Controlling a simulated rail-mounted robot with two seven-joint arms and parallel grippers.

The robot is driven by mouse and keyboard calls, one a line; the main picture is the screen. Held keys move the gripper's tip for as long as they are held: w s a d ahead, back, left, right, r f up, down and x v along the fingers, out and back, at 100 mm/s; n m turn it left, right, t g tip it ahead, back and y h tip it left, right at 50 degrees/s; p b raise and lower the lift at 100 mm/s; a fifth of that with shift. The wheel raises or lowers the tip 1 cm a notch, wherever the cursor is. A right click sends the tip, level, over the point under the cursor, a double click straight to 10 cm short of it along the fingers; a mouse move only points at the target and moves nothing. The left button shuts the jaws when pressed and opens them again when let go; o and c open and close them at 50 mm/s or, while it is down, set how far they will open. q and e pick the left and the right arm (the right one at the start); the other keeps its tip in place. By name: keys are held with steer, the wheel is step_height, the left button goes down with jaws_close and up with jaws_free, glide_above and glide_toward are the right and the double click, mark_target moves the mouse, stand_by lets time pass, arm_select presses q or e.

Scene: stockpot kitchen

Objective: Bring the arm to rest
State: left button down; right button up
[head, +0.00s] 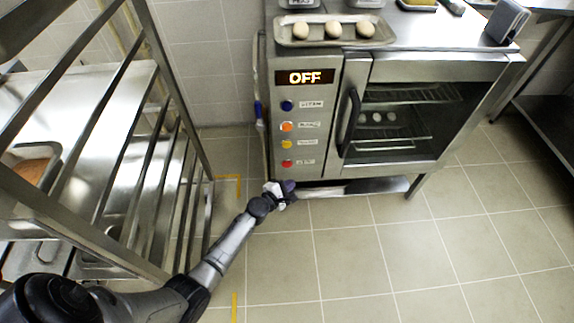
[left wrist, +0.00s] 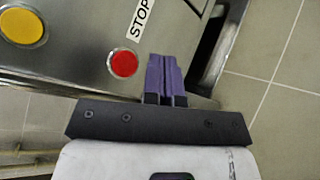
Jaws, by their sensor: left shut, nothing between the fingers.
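My left arm (head: 225,250) reaches in from the lower left of the head view. Its gripper (head: 289,186) is low in front of the oven's control panel, below the red button (head: 287,163). In the left wrist view, the purple fingers (left wrist: 164,75) are together with nothing between them. The red button (left wrist: 123,63) with a STOP label (left wrist: 140,18) shows just left of the fingertips; I cannot tell whether they touch the panel. My right gripper is in neither view.
The oven (head: 400,110) has its door shut and its display (head: 305,77) reads OFF. A tray (head: 290,42) with several round pale items is on top. A metal rack (head: 185,120) stands close on the left. The tiled floor (head: 400,260) on the right is clear.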

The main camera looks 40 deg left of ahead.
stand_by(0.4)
arm_select(q)
steer(key=s+d+r+m+g+h, duration=0.25)
steer(key=d+m, duration=0.25)
steer(key=m, duration=0.5)
steer(key=s+d+r+m+g+h, duration=0.1)
steer(key=d+r+m+g+h, duration=0.35)
steer(key=m, duration=0.55)
steer(key=s+d+r+m+g+y+p, duration=0.2)
steer(key=s+r+m+y+p, duration=0.45)
steer(key=s+r+p, duration=1.35)
steer(key=s+d+r+g+p, duration=0.2)
steer(key=s+r+g+p, duration=0.1)
steer(key=s+r+p, duration=0.85)
step_height(320, 180, up, 35)
steer(key=p, duration=3.3)
steer(key=shift+s+f+p, duration=0.15)
steer(key=shift+p, duration=0.15)
